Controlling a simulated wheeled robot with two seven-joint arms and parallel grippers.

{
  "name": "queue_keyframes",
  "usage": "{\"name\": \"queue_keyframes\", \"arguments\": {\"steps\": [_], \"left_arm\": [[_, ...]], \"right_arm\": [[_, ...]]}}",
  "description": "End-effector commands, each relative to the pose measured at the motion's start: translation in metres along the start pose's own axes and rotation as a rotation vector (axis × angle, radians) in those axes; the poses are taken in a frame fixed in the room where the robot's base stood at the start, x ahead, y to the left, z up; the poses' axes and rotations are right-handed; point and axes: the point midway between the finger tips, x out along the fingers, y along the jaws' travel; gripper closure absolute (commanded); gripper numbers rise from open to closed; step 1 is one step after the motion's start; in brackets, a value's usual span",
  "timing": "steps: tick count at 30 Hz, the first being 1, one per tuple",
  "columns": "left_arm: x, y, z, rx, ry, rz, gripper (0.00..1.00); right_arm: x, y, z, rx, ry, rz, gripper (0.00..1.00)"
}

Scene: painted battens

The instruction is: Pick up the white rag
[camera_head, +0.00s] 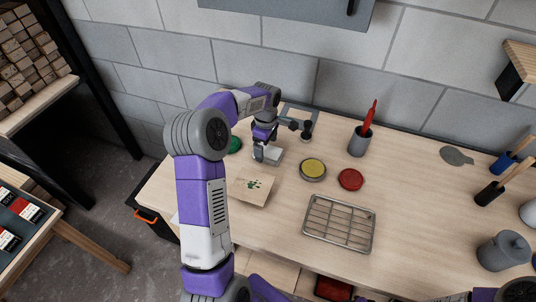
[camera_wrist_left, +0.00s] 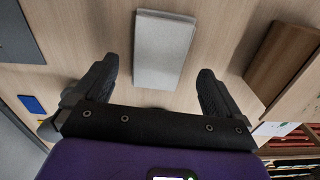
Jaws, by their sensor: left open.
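The white rag (camera_wrist_left: 163,48) lies folded on the wooden tabletop, ahead of my left gripper (camera_wrist_left: 158,72) in the left wrist view. The two dark fingers stand wide apart, one on each side of its near end, with nothing held between them. In the head view the left gripper (camera_head: 266,150) points down at the back left of the bench, and a pale part of the rag (camera_head: 273,157) shows beside it; the rest is hidden by the gripper. My right gripper does not show.
A yellow-topped tin (camera_head: 313,168), a red lid (camera_head: 351,179), a wire rack (camera_head: 339,224) and a grey cup (camera_head: 359,143) stand to the right. A green lid (camera_head: 235,145) is left. The wall is close behind.

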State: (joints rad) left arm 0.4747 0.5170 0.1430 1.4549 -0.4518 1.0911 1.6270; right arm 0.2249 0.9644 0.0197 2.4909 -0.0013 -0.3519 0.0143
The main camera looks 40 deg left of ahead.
Motion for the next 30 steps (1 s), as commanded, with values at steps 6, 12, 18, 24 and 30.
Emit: {"name": "queue_keyframes", "arguments": {"steps": [6, 12, 18, 24, 30], "left_arm": [[0.026, 0.000, 0.000, -0.001, 0.000, -0.001, 0.01], [0.025, 0.000, 0.000, 0.000, 0.001, 0.001, 0.04], [0.025, 0.000, 0.000, 0.000, 0.001, 0.001, 0.35], [0.025, 0.000, 0.000, 0.000, 0.001, 0.001, 0.61], [0.023, 0.000, 0.000, 0.000, 0.001, 0.002, 0.61]], "right_arm": [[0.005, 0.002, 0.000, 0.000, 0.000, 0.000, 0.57], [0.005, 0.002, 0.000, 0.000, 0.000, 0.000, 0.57], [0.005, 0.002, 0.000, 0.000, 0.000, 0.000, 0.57], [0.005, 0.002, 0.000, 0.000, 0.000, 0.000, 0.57], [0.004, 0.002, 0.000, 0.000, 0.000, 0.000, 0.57]]}}
